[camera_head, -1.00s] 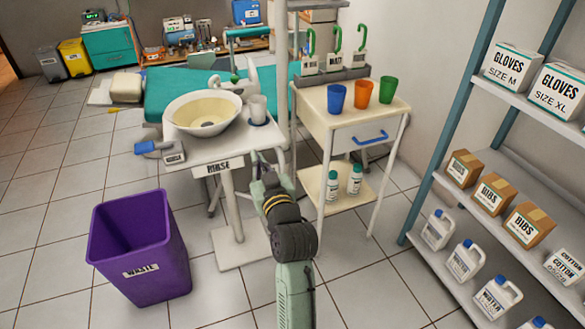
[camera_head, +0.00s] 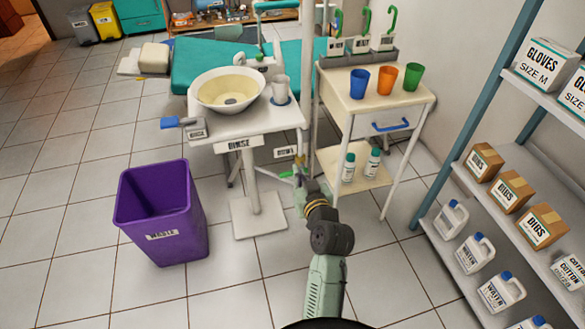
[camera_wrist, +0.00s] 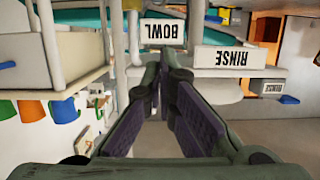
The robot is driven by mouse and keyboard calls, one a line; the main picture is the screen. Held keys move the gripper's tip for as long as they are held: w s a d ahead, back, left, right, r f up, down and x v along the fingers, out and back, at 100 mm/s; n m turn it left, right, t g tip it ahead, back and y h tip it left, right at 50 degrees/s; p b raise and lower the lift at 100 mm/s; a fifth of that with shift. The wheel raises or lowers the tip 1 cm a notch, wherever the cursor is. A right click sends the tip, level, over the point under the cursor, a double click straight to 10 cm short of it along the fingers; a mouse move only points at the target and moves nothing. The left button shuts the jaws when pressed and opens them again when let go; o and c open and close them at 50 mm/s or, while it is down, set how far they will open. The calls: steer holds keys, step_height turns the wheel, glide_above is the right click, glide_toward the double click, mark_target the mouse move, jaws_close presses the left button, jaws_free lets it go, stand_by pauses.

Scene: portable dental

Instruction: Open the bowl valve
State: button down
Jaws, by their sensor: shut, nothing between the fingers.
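The white bowl (camera_head: 228,92) with a cream inside sits on the small rinse table (camera_head: 250,124). A small white label (camera_head: 287,152) shows below the table's right edge; its text reads BOWL in the wrist view (camera_wrist: 163,31), upside down. Beside it in the head view are a small yellow-orange part and a green part (camera_head: 287,174), perhaps the valve; I cannot tell for sure. My gripper (camera_head: 300,172) is just below and right of the label, low beside the table. In the wrist view my gripper (camera_wrist: 166,72) has its fingertips together, empty, pointing toward the label. The fingers may hide the valve.
A white cart (camera_head: 345,105) with blue, orange and green cups stands close on the right. A purple waste bin (camera_head: 165,212) stands front left. A white cup (camera_head: 281,90) sits beside the bowl. Shelves (camera_head: 500,190) line the right.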

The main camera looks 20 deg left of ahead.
steer(key=w+a+f+p, duration=0.2)
steer(key=w+a+f, duration=0.2)
steer(key=w+f, duration=0.1)
steer(key=shift+w+f, duration=0.4)
steer(key=shift+w, duration=0.2)
